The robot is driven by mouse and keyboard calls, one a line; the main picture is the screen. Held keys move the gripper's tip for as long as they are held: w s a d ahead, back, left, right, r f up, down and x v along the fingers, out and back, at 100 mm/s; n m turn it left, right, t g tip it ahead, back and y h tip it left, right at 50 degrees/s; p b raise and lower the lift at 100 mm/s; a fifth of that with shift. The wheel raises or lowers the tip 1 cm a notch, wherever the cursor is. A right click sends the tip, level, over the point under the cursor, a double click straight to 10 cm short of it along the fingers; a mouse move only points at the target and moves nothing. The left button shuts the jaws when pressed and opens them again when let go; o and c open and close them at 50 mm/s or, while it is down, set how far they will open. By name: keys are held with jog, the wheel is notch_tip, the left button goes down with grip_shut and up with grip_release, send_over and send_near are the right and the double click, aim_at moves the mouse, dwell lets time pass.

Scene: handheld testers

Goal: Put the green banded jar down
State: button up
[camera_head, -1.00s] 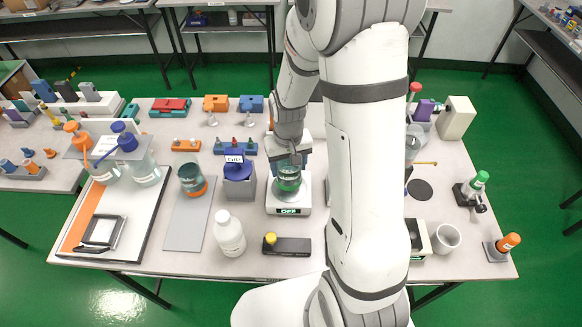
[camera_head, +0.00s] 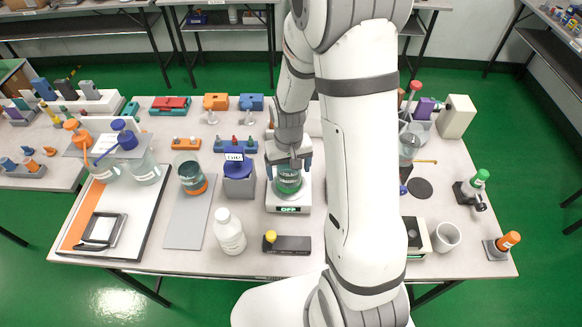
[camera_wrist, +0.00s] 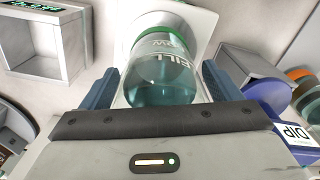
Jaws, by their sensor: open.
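The green banded jar (camera_head: 288,181) is a clear glass jar with teal liquid and a green band. It stands upright on the round pan of a white balance (camera_head: 287,208) whose display reads "OFF". In the wrist view the jar (camera_wrist: 162,72) sits between the two blue fingers, with a gap beside each. My gripper (camera_head: 288,168) is open around the jar's upper part. The wrist view shows the gripper (camera_wrist: 160,88) with its fingers spread. The jar's far side is hidden in the wrist view.
A blue-lidded "DIP" block (camera_head: 239,182) stands close left of the balance. An orange-banded jar (camera_head: 192,178) is farther left. A white bottle (camera_head: 229,231) and a dark block with a yellow knob (camera_head: 287,244) are in front. My arm hides the table right of the balance.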

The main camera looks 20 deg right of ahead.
notch_tip(320, 180, up, 12)
jog(key=r, duration=0.1)
jog(key=s+r+t, duration=0.1)
jog(key=s+r, duration=0.3)
jog(key=s, duration=0.3)
jog(key=s+r+t, duration=0.2)
jog(key=s+r, duration=0.3)
jog(key=s, duration=0.3)
jog(key=shift+d, duration=0.3)
jog(key=shift+w, duration=0.15)
dwell(0.6)
